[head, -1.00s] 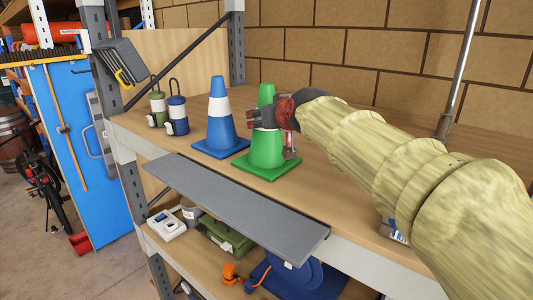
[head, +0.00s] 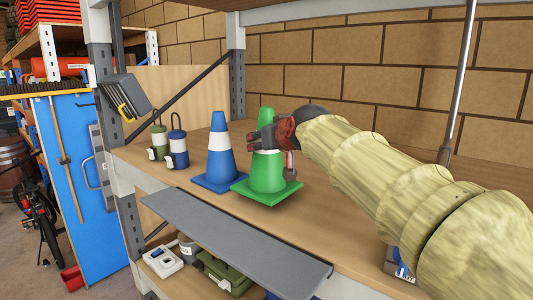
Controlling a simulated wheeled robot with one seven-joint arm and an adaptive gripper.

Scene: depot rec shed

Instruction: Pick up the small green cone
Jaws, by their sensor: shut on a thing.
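The small green cone (head: 267,174) has a white band, mostly hidden behind my gripper, and a square green base. My gripper (head: 268,141) is shut on the cone's upper part from the right side. The cone's base looks tilted and lifted a little off the wooden shelf (head: 345,222). A blue cone (head: 219,161) with a white band stands upright on the shelf just left of it. The green base overlaps the blue cone's base in the picture; I cannot tell whether they touch.
A green lantern (head: 159,142) and a blue lantern (head: 177,147) stand left of the blue cone. A grey board (head: 235,242) juts along the shelf front. A metal upright (head: 236,85) and a brick wall (head: 345,80) are behind. A thin pole (head: 458,85) rises at right.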

